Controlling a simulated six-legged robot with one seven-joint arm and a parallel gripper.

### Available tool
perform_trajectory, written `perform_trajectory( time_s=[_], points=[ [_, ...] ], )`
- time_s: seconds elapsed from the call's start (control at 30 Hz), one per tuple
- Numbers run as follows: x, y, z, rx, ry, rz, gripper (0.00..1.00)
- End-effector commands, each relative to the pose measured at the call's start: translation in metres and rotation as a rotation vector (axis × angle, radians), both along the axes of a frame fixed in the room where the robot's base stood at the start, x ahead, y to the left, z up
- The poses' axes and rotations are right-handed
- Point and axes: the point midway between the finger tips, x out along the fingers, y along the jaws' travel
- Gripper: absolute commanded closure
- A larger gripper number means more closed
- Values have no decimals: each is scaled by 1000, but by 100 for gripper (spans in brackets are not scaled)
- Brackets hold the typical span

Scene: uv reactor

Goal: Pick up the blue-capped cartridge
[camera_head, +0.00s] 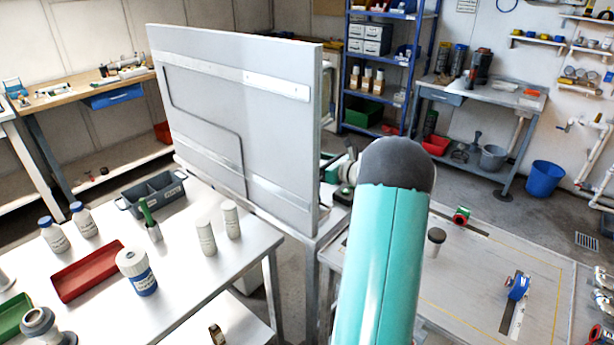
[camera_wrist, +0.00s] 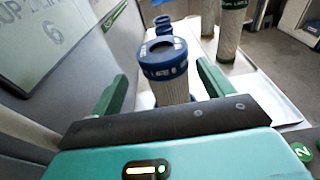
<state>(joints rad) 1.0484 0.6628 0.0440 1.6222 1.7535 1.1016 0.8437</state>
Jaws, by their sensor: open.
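The blue-capped cartridge (camera_wrist: 165,62) stands in the wrist view, with a dark blue ring-shaped cap and a pale ribbed body below it. My gripper (camera_wrist: 160,76) is open, with one green finger to the left of the cartridge and one to the right. No clear contact shows between the fingers and the cartridge. The gripper's dark crossbar hides the lower part of the cartridge. In the head view my teal arm fills the middle, and I cannot make out the gripper or this cartridge there.
Behind the cartridge are a smaller blue fitting (camera_wrist: 163,24) and a green-banded cartridge (camera_wrist: 231,30). In the head view a large grey panel (camera_head: 235,100) stands left of my arm. A white table (camera_head: 105,315) holds bottles and a red tray (camera_head: 88,271).

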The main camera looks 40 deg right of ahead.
Motion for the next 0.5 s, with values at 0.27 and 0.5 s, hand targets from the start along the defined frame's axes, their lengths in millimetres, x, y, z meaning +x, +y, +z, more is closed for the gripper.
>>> perform_trajectory(
  time_s=[0.27,0.5],
  points=[
    [32,-3,0,-2,0,1,20],
    [59,-3,-2,-1,-1,-2,20]
  ],
)
